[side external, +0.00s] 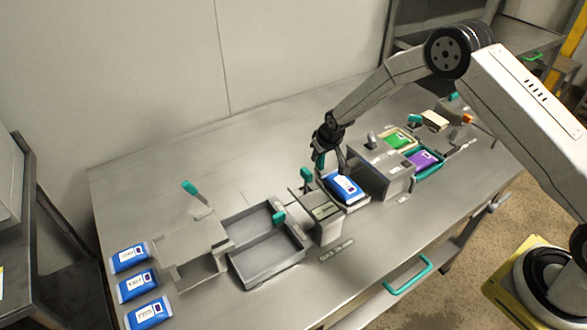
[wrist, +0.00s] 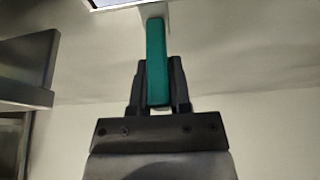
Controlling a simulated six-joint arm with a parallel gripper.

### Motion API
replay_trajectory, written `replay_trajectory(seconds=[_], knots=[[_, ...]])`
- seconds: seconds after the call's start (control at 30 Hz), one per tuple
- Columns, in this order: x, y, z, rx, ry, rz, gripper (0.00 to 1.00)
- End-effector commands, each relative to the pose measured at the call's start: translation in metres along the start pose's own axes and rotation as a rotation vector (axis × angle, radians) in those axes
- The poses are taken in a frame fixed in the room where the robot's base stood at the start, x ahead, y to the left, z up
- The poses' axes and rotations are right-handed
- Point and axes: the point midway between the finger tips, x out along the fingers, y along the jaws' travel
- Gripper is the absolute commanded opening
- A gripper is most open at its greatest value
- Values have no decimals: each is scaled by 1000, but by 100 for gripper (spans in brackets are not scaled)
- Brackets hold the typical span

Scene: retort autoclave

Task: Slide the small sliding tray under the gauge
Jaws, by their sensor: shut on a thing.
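My gripper (side external: 326,148) is shut on an upright teal handle (side external: 319,159). In the wrist view the handle (wrist: 156,62) stands between the two fingers of my gripper (wrist: 158,85), and its far end meets a pale part at the top edge. The small sliding tray (side external: 352,209) lies low beside the handle, with a blue and white pouch (side external: 343,187) on it. A grey box-like housing, apparently the gauge (side external: 392,182), stands just right of the pouch. The join between handle and tray is hidden in the side view.
A grey upright block (side external: 327,231) with a teal handle stands left of the small tray. A two-bay open tray (side external: 268,256) lies further left, with several blue pouches at the far left. Green and purple pouches (side external: 424,159) lie beyond the housing. The front bench strip is clear.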

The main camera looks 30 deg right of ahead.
Motion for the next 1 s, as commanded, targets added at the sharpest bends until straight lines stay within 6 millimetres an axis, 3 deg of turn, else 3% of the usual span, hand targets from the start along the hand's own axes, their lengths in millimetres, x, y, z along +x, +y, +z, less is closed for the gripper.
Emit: replay_trajectory(seconds=[0.33,0.7,0.73,0.8,1.0], knots=[[0,-37,0,-3,-2,0,0],[0,-42,0,0,0,0,0],[0,-42,0,0,0,1,33],[0,-42,0,0,0,1,55],[0,-41,0,0,0,1,59]])
